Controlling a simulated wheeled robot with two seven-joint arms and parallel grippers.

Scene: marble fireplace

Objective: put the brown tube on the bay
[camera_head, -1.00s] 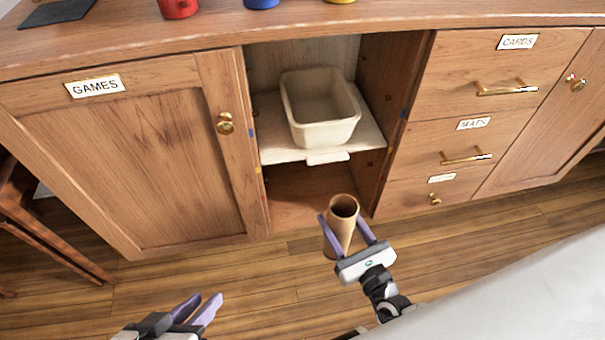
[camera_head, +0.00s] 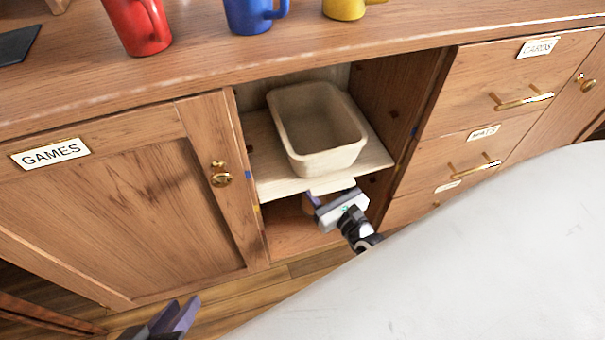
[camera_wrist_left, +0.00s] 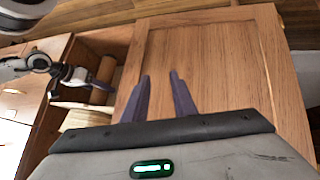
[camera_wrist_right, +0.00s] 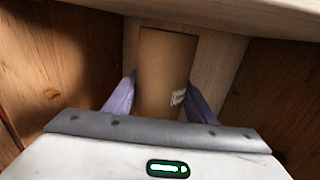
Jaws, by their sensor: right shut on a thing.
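The brown tube (camera_wrist_right: 163,75) stands between the purple fingers of my right gripper (camera_wrist_right: 160,100), which is shut on it inside the lower part of the open bay (camera_head: 290,232). In the head view the tube is mostly hidden under the shelf and behind the right gripper (camera_head: 325,205). In the left wrist view the tube (camera_wrist_left: 105,70) shows beside the right gripper (camera_wrist_left: 88,80). My left gripper (camera_wrist_left: 162,95) is empty with its fingers apart, in front of the GAMES door; it also shows low in the head view (camera_head: 178,318).
A cream bin (camera_head: 315,135) sits on the shelf (camera_head: 275,175) above the tube. The GAMES door (camera_head: 130,215) is shut at left, drawers (camera_head: 500,125) are at right. Red (camera_head: 138,25), blue (camera_head: 250,12) and yellow (camera_head: 345,8) mugs stand on top.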

